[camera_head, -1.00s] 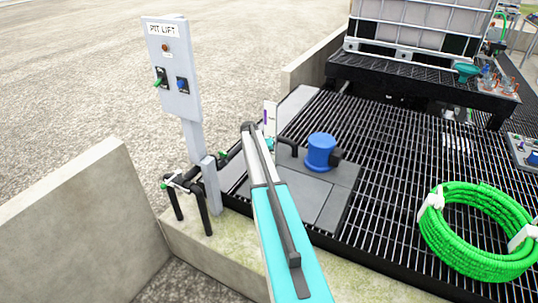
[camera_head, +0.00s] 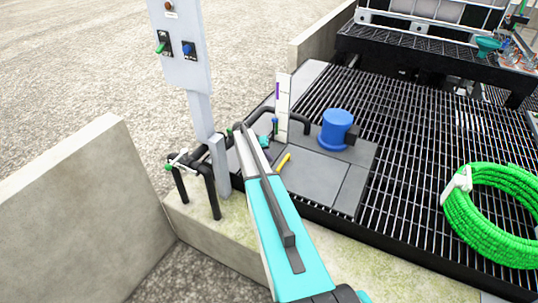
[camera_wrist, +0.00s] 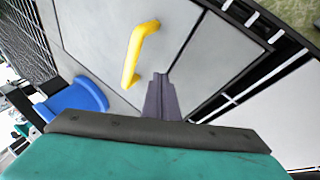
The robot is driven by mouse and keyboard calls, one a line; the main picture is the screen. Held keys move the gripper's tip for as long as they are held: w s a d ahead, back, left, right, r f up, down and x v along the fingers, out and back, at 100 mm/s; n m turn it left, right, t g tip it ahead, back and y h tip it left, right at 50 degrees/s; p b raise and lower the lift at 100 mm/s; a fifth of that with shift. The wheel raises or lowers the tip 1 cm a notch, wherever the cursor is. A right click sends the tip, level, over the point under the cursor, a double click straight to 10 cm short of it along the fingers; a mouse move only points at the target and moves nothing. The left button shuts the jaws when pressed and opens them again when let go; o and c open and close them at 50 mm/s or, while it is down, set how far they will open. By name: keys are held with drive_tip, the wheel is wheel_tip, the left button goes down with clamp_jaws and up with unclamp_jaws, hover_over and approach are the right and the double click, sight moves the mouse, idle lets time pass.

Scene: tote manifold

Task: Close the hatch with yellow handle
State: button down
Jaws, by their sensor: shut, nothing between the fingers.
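The yellow handle (camera_wrist: 138,50) stands on a grey hatch panel (camera_wrist: 95,40) in the wrist view. In the head view the handle (camera_head: 283,161) shows just right of my arm, which hides part of the panels around it. My gripper (camera_wrist: 160,84) is shut and empty. In the wrist view its tips are just below and right of the handle's lower end, apart from it in the picture. The gap in depth is hard to judge. I cannot tell how far the hatch is open.
A blue cylinder (camera_head: 336,128) stands on the grey panels beside the handle. A thin white upright plate (camera_head: 283,105) and dark pipes are behind it. A grey control post (camera_head: 200,110) rises left of my arm. Green coiled hose (camera_head: 490,215) lies on the black grating. Concrete walls (camera_head: 85,210) flank the left.

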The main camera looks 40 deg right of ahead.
drive_tip(key=shift+w+f, duration=0.1)
drive_tip(key=shift+f, duration=0.15)
idle(0.4)
drive_tip(key=b+v, duration=0.1)
drive_tip(key=v, duration=1.2)
drive_tip(key=shift+a+r+b, duration=0.15)
drive_tip(key=shift+r+b, duration=0.2)
drive_tip(key=shift+b, duration=0.05)
